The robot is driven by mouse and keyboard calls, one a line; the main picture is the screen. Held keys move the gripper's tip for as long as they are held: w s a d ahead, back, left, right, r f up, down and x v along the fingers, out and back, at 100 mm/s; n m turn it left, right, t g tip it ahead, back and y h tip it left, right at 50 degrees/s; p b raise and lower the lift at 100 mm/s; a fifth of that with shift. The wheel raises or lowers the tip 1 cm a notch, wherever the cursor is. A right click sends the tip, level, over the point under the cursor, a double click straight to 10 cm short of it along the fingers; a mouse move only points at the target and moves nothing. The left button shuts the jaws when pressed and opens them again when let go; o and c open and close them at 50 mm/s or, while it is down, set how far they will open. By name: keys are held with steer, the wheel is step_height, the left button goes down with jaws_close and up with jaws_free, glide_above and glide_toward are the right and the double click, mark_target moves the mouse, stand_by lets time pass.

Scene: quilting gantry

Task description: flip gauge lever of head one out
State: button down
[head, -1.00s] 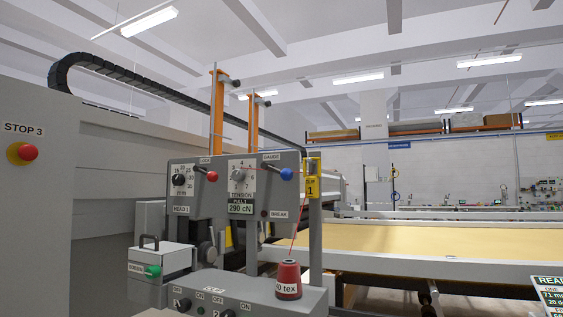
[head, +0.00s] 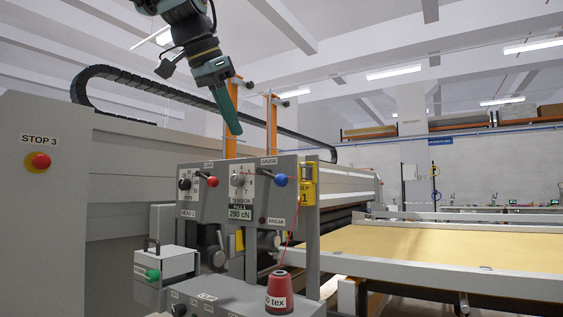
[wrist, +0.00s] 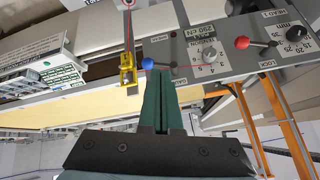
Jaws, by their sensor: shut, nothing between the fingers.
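The gauge lever (head: 280,180) has a blue ball on a short dark arm, under the GAUGE label on the grey head-one panel (head: 225,208). Its ball points right and slightly down in the head view. My gripper (head: 237,130) has green fingers, shut and empty, hanging above the panel and to the left of the blue ball. In the wrist view the shut fingertips (wrist: 158,68) appear just beside the blue ball (wrist: 148,63); the head view shows them apart. The lock lever (head: 212,181) has a red ball, left of the tension dial (head: 241,181).
A yellow tag (head: 306,180) marked 1 is at the panel's right edge. A red thread cone (head: 279,292) stands below, its thread rising to the panel. Orange posts (head: 271,125) stand behind. A grey box with a green button (head: 166,268) is at lower left.

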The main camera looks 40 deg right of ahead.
steer(key=s+r, duration=0.1)
steer(key=s+d+r+m, duration=0.1)
steer(key=shift+s+r, duration=0.25)
steer(key=shift+s, duration=0.05)
steer(key=shift+f, duration=0.1)
steer(key=p, duration=0.2)
glide_toward(275, 176)
steer(key=x, duration=0.5)
steer(key=shift+s+a+f, duration=0.15)
steer(key=shift+w+d+f, duration=0.25)
steer(key=shift+d+f, duration=0.15)
steer(key=shift+d, duration=0.05)
